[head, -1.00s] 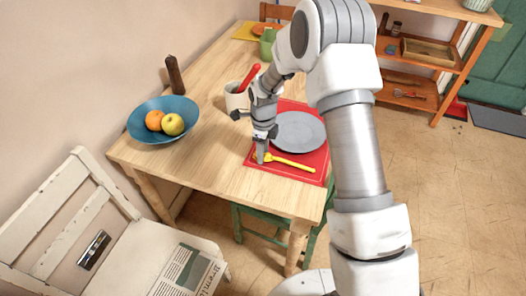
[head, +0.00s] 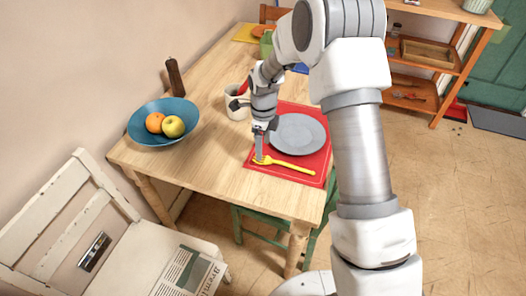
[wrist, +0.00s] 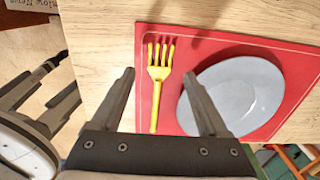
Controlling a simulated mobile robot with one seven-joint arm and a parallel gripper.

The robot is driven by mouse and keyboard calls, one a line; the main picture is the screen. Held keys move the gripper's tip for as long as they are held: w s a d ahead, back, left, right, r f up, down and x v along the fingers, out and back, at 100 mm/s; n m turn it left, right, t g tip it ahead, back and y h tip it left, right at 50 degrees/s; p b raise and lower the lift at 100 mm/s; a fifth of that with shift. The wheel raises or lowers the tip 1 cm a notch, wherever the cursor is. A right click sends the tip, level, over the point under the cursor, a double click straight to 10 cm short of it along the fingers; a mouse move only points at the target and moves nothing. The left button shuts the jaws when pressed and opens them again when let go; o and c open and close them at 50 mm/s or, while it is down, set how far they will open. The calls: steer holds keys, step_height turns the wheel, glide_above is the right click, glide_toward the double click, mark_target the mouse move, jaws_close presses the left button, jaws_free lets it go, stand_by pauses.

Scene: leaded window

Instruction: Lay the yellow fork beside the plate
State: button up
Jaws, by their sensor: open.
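The yellow fork (head: 286,164) lies flat on the red placemat (head: 259,167), near the mat's front edge in the head view. The grey plate (head: 298,134) rests on the same mat, and a strip of bare red lies between fork and plate. In the wrist view the fork (wrist: 156,90) lies left of the plate (wrist: 238,92), tines toward the top. My gripper (wrist: 160,72) is open, with one finger on each side of the fork in this view and nothing held. In the head view my gripper (head: 259,157) is at the tines; its exact height above them is unclear.
A white mug (head: 237,106) with a red-handled item stands behind my gripper. A blue bowl (head: 150,128) with fruit and a dark mill (head: 175,76) stand at the left. Bare wood (head: 205,165) lies left of the mat. A white chair (head: 75,215) stands in front.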

steer(key=s+d+r+n+t, duration=0.1)
steer(key=s+d+r+n, duration=0.15)
steer(key=r, duration=0.65)
steer(key=s+d+r+n+t, duration=0.1)
steer(key=s+r+n, duration=0.2)
steer(key=r, duration=0.7)
steer(key=s+d+r+n+t, duration=0.1)
steer(key=s+d+r+n, duration=0.1)
steer(key=s+n, duration=0.3)
steer(key=s+d+r+n+t, duration=0.1)
steer(key=s+r+n, duration=0.3)
steer(key=s, duration=0.6)
steer(key=s+d+r+n+t, duration=0.1)
steer(key=s+d+r+n, duration=0.2)
steer(key=s+n, duration=0.4)
steer(key=shift+s+d+r+n+t+p, duration=0.2)
steer(key=shift+s+d+n+t+p, duration=0.1)
steer(key=shift+s+d+n, duration=0.25)
steer(key=shift+w, duration=0.15)
